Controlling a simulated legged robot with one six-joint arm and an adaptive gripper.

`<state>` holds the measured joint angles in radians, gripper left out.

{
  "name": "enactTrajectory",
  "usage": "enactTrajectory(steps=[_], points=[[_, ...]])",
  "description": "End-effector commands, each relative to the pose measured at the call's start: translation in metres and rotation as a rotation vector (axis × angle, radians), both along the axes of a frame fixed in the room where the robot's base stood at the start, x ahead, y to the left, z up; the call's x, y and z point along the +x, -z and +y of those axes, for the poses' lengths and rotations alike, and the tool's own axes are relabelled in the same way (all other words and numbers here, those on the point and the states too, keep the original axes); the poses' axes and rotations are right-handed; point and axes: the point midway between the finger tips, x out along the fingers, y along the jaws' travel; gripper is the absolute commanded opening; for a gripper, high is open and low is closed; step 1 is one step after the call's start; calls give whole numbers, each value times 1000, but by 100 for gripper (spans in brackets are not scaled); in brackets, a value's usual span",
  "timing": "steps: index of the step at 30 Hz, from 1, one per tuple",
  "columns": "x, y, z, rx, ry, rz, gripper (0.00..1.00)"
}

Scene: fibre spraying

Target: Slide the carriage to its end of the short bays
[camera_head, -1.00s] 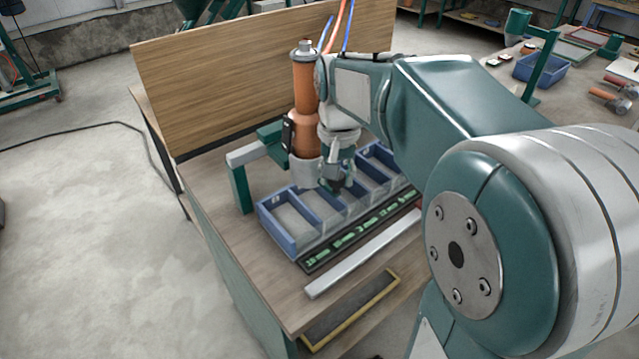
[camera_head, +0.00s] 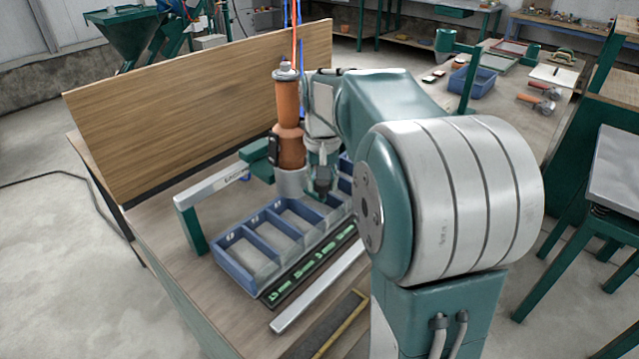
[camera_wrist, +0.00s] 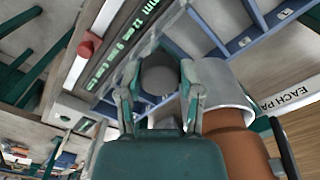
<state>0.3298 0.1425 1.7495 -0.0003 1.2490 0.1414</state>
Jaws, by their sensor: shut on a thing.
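The carriage is an orange cylinder (camera_head: 289,125) with a pale grey collar, on a beam (camera_head: 215,187) that runs over a row of blue-walled bays (camera_head: 238,275). It stands upright over the row, well to the right of the beam's left post. The carriage also shows at the right of the wrist view (camera_wrist: 222,132). My gripper (camera_head: 322,182) is beside the carriage, on its right in the head view. In the wrist view my gripper (camera_wrist: 160,85) is shut on a dark grey round knob (camera_wrist: 159,76). The bays beyond are partly hidden by my arm.
A dark strip with green millimetre labels (camera_head: 310,268) runs along the bays' front. A pale bar (camera_head: 318,288) lies in front of it. A red block (camera_wrist: 89,45) is by the strip in the wrist view. A wooden panel (camera_head: 200,110) stands behind.

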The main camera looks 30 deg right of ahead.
Motion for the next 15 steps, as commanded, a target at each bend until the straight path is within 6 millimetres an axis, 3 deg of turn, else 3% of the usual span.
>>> enactTrajectory(steps=[6, 7, 8, 9, 15], points=[[0, 1, 1, 2, -1, 1, 0], [0, 1, 1, 2, -1, 1, 61], [0, 1, 1, 2, -1, 1, 74], [0, 1, 1, 2, -1, 1, 82], [0, 1, 0, 0, 0, 1, 82]])
